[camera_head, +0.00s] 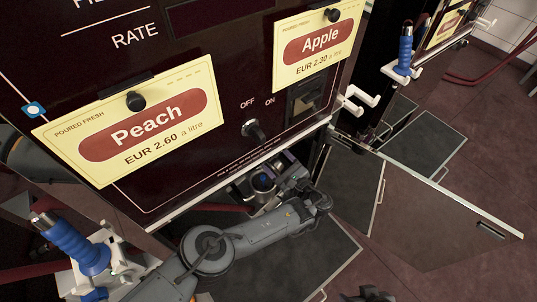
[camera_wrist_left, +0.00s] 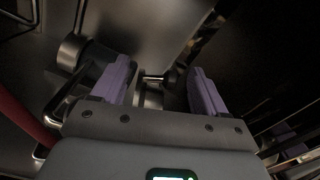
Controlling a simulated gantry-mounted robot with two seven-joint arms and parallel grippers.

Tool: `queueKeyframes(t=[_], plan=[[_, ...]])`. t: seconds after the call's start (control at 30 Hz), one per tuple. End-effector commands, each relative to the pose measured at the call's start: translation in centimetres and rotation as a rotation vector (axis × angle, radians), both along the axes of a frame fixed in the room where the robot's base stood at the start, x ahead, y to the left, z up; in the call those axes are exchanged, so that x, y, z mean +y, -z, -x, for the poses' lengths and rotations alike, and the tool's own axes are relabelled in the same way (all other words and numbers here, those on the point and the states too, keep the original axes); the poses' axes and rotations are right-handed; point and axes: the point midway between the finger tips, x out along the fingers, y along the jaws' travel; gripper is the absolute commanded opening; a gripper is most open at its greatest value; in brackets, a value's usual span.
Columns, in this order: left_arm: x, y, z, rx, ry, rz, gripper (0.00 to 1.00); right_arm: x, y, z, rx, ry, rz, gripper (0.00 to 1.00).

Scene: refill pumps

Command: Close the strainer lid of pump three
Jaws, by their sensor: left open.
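In the left wrist view, my left gripper (camera_wrist_left: 160,70) is open, with its two purple fingers apart. A metal cylindrical fitting with a small bar (camera_wrist_left: 151,94) shows between and beyond the fingers; I cannot tell whether it is the strainer lid or whether the fingers touch it. In the head view, my left arm reaches from the bottom left to below the panel (camera_head: 225,110) of a dark pump with Peach and Apple signs. No pump number is readable.
A blue-handled nozzle (camera_head: 72,243) sits in a white holder at the lower left. Another blue-handled nozzle (camera_head: 405,50) hangs at the upper right. A wide open panel (camera_head: 430,205) stands out over the reddish floor at the right. The wrist view is dark, with a round fitting (camera_wrist_left: 72,52) left of the fingers.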

Motion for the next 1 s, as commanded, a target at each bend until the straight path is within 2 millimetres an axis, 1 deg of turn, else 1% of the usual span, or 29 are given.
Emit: queueKeyframes(t=[0.03, 0.1, 0.3, 0.43, 0.7, 0.77, 1.0], plan=[[0.6, 0.3, -0.6, -0.001, -0.002, -0.001, 0.73, 0.0, 0.6, 0.0, -0.001, 0.001, -0.001, 0.72], [1.2, 0.2, -1.3, -0.001, -0.001, -0.001, 0.73, 0.1, 0.9, -0.1, -0.003, 0.002, -0.003, 0.72], [2.3, 0.1, -2.6, 0.000, 0.000, 0.000, 0.73, 0.2, 1.5, -0.2, -0.005, 0.006, -0.009, 0.72], [2.6, 0.0, -2.9, 0.000, 0.000, 0.000, 0.73, 0.3, 1.6, -0.2, -0.004, 0.007, -0.012, 0.72], [2.6, 0.0, -3.0, 0.000, 0.001, 0.000, 0.73, 0.3, 1.5, -0.2, -0.005, 0.007, -0.013, 0.72], [2.6, 0.0, -3.0, 0.000, 0.001, 0.000, 0.64, 0.3, 1.5, -0.2, -0.005, 0.007, -0.013, 0.72], [2.6, 0.0, -2.9, 0.000, 0.001, -0.001, 0.27, 0.3, 1.6, -0.2, -0.005, 0.005, -0.011, 0.72]])
